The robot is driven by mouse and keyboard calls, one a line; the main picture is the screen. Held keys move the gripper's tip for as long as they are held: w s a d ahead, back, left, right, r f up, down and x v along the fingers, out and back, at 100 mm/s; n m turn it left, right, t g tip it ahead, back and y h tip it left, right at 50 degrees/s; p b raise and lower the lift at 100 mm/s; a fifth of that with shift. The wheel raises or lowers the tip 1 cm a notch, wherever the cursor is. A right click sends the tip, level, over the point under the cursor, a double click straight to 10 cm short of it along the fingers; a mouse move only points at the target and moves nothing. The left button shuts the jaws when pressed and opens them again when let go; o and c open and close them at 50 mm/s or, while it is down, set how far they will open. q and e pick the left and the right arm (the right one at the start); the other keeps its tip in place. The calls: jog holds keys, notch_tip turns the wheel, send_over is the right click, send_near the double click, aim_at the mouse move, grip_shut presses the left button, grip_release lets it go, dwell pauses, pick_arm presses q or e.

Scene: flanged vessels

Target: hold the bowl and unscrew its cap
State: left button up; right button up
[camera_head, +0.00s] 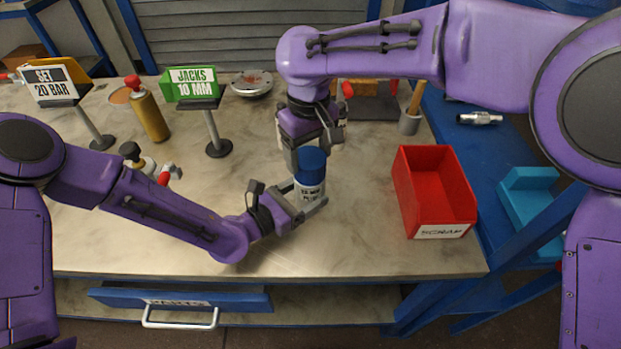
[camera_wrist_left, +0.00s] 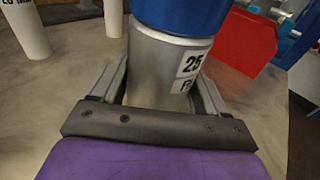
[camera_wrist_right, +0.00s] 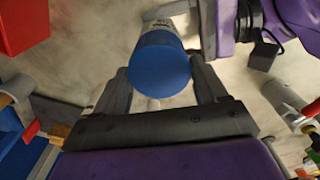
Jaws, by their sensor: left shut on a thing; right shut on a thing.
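The vessel is a pale grey-white cylinder (camera_head: 311,190) with a printed label and a blue cap (camera_head: 311,162) on top; it looks like an upright jar more than a bowl. My left gripper (camera_head: 308,203) is shut around the vessel's lower body. In the left wrist view the body (camera_wrist_left: 158,75) stands between the two fingers, below the cap (camera_wrist_left: 182,14). My right gripper (camera_head: 306,150) comes from above and is shut on the blue cap. In the right wrist view the cap (camera_wrist_right: 160,66) fills the space between the fingertips.
A red scrap bin (camera_head: 432,195) stands to the right. A green jacks sign (camera_head: 192,84), a set sign (camera_head: 48,82) and a yellow bottle (camera_head: 148,110) stand at the back left. A round metal flange (camera_head: 251,84) lies behind. The bench front is clear.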

jog(key=shift+s+f, duration=0.2)
jog(key=shift+f, duration=0.25)
jog(key=n, duration=0.6)
jog(key=shift+n, duration=0.3)
pick_arm(q)
jog(key=shift+d, duration=0.1)
pick_arm(e)
jog(key=n, duration=0.7)
jog(key=shift+d, duration=0.1)
jog(key=o, duration=1.1)
jog(key=shift+w, duration=0.1)
jog(key=shift+w+r, duration=0.1)
pick_arm(q)
jog(key=shift+w, duration=0.1)
pick_arm(e)
jog(key=shift+r, duration=0.1)
